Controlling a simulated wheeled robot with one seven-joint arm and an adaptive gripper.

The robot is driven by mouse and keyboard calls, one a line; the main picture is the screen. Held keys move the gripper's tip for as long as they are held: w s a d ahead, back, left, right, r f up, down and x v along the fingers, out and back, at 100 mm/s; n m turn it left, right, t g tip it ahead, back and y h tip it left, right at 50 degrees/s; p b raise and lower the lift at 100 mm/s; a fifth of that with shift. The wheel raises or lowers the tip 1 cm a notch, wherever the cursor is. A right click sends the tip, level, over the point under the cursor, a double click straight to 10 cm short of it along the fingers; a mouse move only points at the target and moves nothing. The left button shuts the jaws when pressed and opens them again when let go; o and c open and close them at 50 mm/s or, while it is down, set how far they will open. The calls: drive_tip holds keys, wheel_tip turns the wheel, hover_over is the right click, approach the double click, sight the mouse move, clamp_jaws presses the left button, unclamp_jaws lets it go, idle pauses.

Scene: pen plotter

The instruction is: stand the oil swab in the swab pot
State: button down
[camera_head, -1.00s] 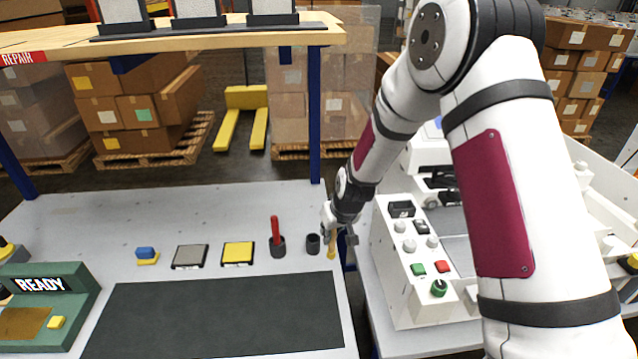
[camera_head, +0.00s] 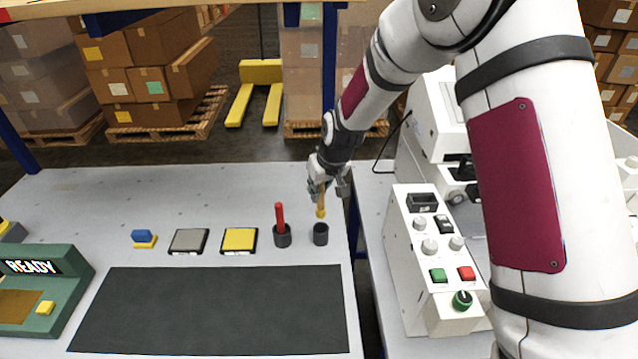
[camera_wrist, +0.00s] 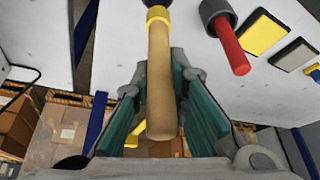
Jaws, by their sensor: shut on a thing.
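The oil swab is a tan stick with a yellow collar (camera_head: 321,209). It hangs roughly upright from my gripper (camera_head: 325,186), which is shut on its upper part. The swab pot (camera_head: 320,234) is a small dark cup on the bench. The swab's lower end is just above the pot's mouth, seemingly apart from it. In the wrist view the swab (camera_wrist: 160,85) runs between the gripper's green pads (camera_wrist: 165,110), its collar toward the dark pot at the top edge. Its far tip is mostly hidden there.
A second dark cup (camera_head: 282,240) holding a red stick (camera_head: 280,215) stands just left of the pot. Yellow (camera_head: 239,239) and grey (camera_head: 188,240) pads lie further left. A dark mat (camera_head: 215,310) lies in front. A white machine with buttons (camera_head: 437,250) stands right.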

sight(319, 211)
drive_tip(key=shift+f+b, duration=1.3)
drive_tip(key=shift+f, duration=2.5)
drive_tip(key=c, duration=1.5)
unclamp_jaws()
drive_tip(key=v, duration=1.2)
drive_tip(key=shift+s, duration=0.1)
